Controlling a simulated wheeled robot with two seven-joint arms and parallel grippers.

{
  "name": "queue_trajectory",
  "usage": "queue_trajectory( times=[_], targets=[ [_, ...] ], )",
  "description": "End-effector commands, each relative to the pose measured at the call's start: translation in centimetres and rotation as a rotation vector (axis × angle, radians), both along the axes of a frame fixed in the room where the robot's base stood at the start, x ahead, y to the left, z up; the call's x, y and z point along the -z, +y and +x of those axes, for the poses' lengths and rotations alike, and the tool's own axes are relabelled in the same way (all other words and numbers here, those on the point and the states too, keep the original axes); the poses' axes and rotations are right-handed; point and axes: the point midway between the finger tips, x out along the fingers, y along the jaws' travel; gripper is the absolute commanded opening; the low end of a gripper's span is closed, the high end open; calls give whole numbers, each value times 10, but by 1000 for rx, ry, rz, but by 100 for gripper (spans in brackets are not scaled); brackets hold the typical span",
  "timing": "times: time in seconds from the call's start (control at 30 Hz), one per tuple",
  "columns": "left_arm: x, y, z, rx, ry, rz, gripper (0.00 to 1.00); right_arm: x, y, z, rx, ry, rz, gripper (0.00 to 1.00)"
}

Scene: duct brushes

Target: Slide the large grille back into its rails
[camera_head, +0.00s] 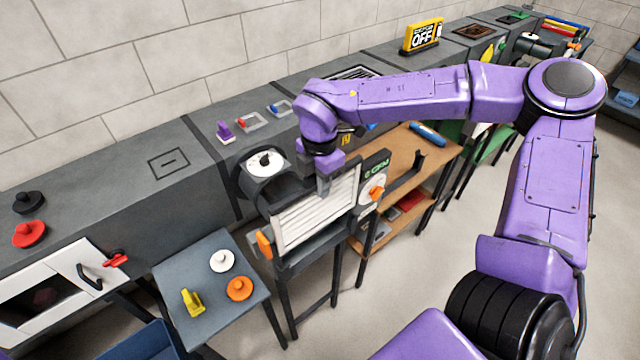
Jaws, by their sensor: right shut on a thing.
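The large grille (318,212) is a white slatted panel near the middle of the view. It stands steeply tilted in front of a dark duct housing on a black stand. My right gripper (323,186) comes down from above and is shut on the grille's upper edge. The fingertips partly cover that edge. The dark rails beside the grille are hard to make out, and I cannot tell how far it sits in them. An orange knob (264,244) is at the grille's lower left, and another orange knob (376,193) is at its right. My left gripper is not in view.
A small grey table (198,262) at front left holds white and orange discs and a yellow piece. A wooden shelf (433,153) stands to the right. A long grey bench (110,205) runs along the wall. The floor at front centre is clear.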

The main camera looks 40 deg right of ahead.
Motion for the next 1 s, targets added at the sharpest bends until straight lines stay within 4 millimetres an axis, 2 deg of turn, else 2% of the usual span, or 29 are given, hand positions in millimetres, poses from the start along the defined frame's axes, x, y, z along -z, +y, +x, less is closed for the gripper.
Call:
queue_trajectory(
  times=[0.3,0.67,1.0],
  targets=[
    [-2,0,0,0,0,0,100,-3,0,0,0,-1,0,0],
    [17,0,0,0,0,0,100,18,0,0,0,-1,0,0],
    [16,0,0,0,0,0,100,17,0,0,0,-1,0,0]
  ],
)
